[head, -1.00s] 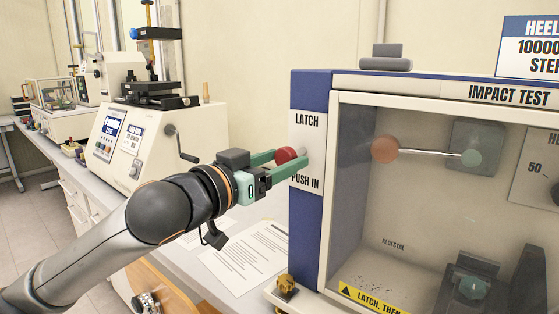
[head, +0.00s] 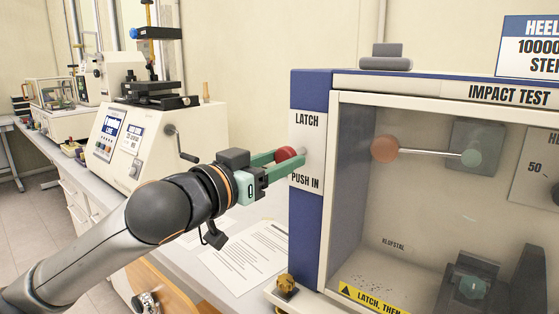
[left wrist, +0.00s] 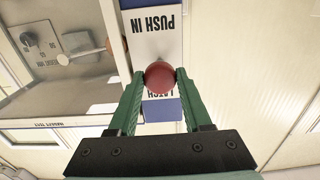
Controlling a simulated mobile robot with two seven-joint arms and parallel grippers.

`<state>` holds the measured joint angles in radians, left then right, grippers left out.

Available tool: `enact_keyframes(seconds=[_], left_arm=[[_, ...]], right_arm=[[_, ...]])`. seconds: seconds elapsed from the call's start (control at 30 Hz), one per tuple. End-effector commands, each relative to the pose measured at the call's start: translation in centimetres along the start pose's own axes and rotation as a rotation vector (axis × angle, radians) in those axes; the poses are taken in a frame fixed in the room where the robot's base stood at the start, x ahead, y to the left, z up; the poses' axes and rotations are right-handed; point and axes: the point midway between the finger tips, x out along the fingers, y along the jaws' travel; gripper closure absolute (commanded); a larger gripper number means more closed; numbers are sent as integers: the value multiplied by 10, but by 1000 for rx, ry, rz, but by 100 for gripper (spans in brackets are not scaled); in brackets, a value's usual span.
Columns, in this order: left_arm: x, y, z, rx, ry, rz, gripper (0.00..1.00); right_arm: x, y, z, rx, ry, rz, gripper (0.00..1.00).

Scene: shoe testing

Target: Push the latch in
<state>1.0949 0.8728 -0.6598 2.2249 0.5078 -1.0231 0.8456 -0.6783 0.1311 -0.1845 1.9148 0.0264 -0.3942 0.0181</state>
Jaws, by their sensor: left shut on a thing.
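The latch is a red round knob (head: 286,154) on the left side of the impact tester, on a white plate marked "LATCH" and "PUSH IN" (head: 305,180). A short grey stem shows between the knob and the plate. My left gripper (head: 285,163) has its green fingers closed around the knob. In the left wrist view, the knob (left wrist: 159,75) sits between the two fingertips (left wrist: 159,82), which touch it on both sides. The right gripper is not in view.
The impact tester (head: 440,86) has a clear-fronted chamber with a pendulum (head: 385,149) inside. A brass-coloured knob (head: 287,284) is at its lower left corner. Papers (head: 245,258) lie on the bench below my arm. Another machine with a crank (head: 150,140) stands behind on the left.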

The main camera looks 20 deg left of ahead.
Motion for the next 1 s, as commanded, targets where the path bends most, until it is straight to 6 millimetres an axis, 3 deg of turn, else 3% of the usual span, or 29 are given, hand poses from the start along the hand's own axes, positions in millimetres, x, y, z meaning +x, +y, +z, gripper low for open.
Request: enact_keyframes(seconds=[0.53,0.8,1.0], left_arm=[[1,0,0,-1,-2,1,100],[27,0,-2,-6,-2,1,100],[30,0,-1,-1,2,-1,100]], right_arm=[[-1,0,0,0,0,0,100],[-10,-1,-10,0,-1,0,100],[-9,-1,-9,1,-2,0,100]])
